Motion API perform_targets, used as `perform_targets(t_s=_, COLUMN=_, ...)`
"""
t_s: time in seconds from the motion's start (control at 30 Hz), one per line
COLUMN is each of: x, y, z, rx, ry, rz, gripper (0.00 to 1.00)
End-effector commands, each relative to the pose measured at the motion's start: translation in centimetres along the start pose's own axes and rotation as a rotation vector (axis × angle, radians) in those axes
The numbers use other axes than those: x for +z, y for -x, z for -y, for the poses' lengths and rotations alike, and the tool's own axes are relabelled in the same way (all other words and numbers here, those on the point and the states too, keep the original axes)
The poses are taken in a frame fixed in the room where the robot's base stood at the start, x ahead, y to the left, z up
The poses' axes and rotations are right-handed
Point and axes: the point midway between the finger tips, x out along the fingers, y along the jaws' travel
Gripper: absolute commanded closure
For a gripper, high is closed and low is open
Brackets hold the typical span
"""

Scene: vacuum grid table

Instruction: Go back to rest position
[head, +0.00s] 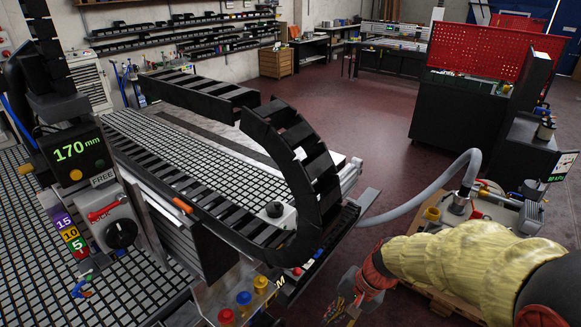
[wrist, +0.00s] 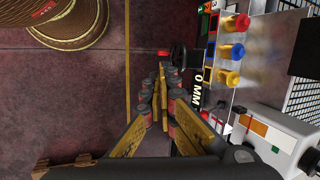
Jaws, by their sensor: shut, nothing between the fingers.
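My gripper (wrist: 162,72) shows in the wrist view with its yellow-and-grey fingers closed together at the tips, and nothing is between them. It hangs over the dark red floor, to the left of the table's edge panel in that view. In the head view my gripper (head: 350,292) is at the lower right of centre, just right of the table's front corner, at the end of my yellow-sleeved arm. Its fingertips are hard to make out there. A black round knob (wrist: 178,54) appears just beyond the fingertips in the wrist view; I cannot tell the distance.
The vacuum grid table (head: 85,245) fills the left, with a black cable chain (head: 310,170) arching over it. Red, blue and yellow knobs (head: 243,298) stick out at its front edge. A pump unit with a grey hose (head: 410,207) stands right. Open floor (head: 365,130) lies behind.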

Motion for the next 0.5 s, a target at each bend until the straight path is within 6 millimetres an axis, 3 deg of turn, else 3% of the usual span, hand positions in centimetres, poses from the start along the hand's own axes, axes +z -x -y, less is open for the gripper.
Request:
perform_targets(t_s=0.03, x=1.2, y=1.9, z=-0.8, rx=0.030, ry=0.083, rz=-0.025, gripper=1.00)
perform_targets(t_s=0.2, x=4.5, y=7.5, z=-4.2, rx=0.155, ry=0.327, rz=-0.113, gripper=1.00)
perform_targets(t_s=0.4, x=7.2, y=13.3, z=-7.5, rx=0.274, ry=0.516, rz=-0.272, gripper=1.00)
perform_targets(t_s=0.5, x=8.0, y=15.7, z=-8.1, rx=0.296, ry=0.567, rz=-0.369, gripper=1.00)
